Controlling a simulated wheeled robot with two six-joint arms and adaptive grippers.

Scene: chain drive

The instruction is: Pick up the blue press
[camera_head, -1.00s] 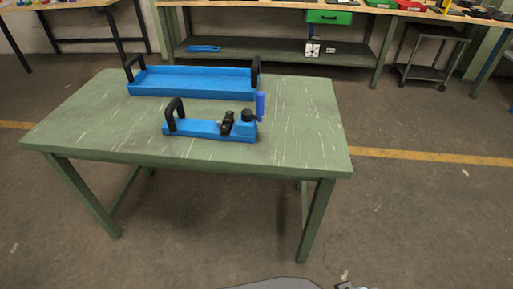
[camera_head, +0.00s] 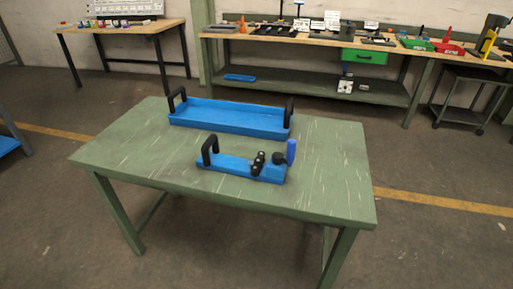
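The blue press (camera_head: 228,164) lies on the near part of the green table (camera_head: 338,185). It is a long blue base with a black handle (camera_head: 210,150) at its left end, black fittings (camera_head: 258,163) toward the right and an upright blue lever (camera_head: 291,151) at its right end. Behind it on the same table is a longer blue tray (camera_head: 230,117) with a black handle at each end. A gap separates the tray from the press. Neither of my grippers shows in the head view.
A long workbench (camera_head: 310,41) with a green drawer (camera_head: 364,56) stands along the back. Another wooden-topped table (camera_head: 120,27) is at the back left. A dark stool-like stand (camera_head: 475,75) is at the right. The floor around the green table is open.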

